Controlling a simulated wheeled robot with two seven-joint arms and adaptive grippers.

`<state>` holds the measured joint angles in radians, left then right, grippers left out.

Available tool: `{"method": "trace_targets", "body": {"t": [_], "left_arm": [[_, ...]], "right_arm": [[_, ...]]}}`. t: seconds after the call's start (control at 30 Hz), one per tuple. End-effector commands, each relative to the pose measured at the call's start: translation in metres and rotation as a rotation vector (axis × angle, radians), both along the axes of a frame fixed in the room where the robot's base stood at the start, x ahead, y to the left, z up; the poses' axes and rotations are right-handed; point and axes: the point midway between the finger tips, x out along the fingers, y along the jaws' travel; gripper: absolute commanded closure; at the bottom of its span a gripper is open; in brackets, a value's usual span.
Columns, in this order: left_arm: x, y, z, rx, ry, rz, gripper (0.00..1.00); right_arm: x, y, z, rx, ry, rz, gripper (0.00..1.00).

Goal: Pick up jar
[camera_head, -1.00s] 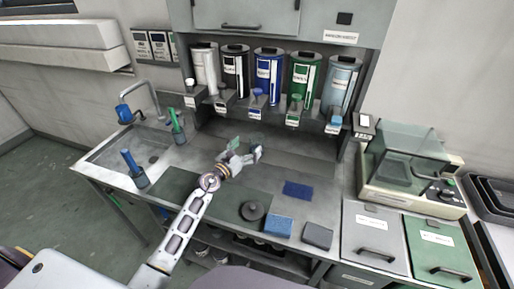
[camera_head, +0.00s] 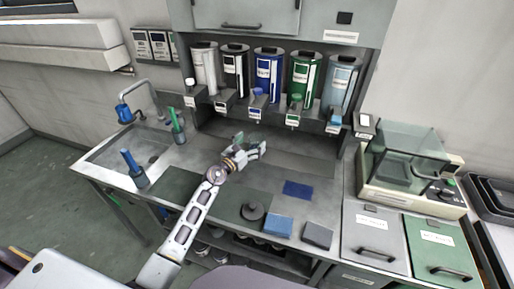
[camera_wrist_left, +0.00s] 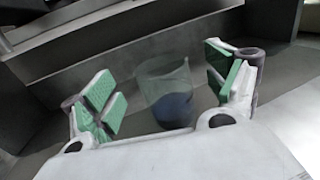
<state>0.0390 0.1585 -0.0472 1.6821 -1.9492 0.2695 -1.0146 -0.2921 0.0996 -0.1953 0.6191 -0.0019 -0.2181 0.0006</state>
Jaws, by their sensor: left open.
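A clear jar (camera_wrist_left: 165,90) with dark blue contents in its lower part stands on the grey counter in the left wrist view. My left gripper (camera_wrist_left: 165,92) is open, with its green-padded fingers to the left and right of the jar. The jar appears beyond or between the fingertips, and I see no finger touching it. In the head view my left gripper (camera_head: 254,145) reaches over the back of the counter, under the dispensers, and largely hides the jar. My right gripper is not in view.
Several dispensers (camera_head: 268,75) hang behind the counter above a shelf. A sink (camera_head: 125,150) with a tap lies left, beside blue and green brushes. A dark round lid (camera_head: 252,211), a blue pad (camera_head: 298,190) and sponges (camera_head: 278,226) lie in front. A glass-lidded machine (camera_head: 410,170) stands right.

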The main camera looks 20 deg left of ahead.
Motion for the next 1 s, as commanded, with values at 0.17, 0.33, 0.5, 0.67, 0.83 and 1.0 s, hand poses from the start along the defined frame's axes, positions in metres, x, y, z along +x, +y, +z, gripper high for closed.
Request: {"method": "trace_targets", "body": {"t": [0.17,0.33,0.5,0.67,0.83,1.0], "left_arm": [[0.015,-0.004,-0.001,-0.002,0.0,0.0,0.13],[0.028,-0.008,-0.002,-0.001,-0.001,0.0,0.13],[0.038,-0.011,-0.002,-0.001,0.0,0.0,0.13],[0.041,-0.012,-0.002,-0.001,0.0,0.0,0.13],[0.041,-0.012,-0.002,0.0,0.0,0.0,0.13],[0.041,-0.012,-0.002,0.0,0.0,0.0,0.13]], "right_arm": [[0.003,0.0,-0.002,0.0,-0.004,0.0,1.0],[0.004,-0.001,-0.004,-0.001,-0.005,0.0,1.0],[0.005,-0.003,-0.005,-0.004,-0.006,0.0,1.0],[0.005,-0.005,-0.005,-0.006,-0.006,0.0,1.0],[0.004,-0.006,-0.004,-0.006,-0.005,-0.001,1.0],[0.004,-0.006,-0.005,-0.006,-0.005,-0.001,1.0]]}}
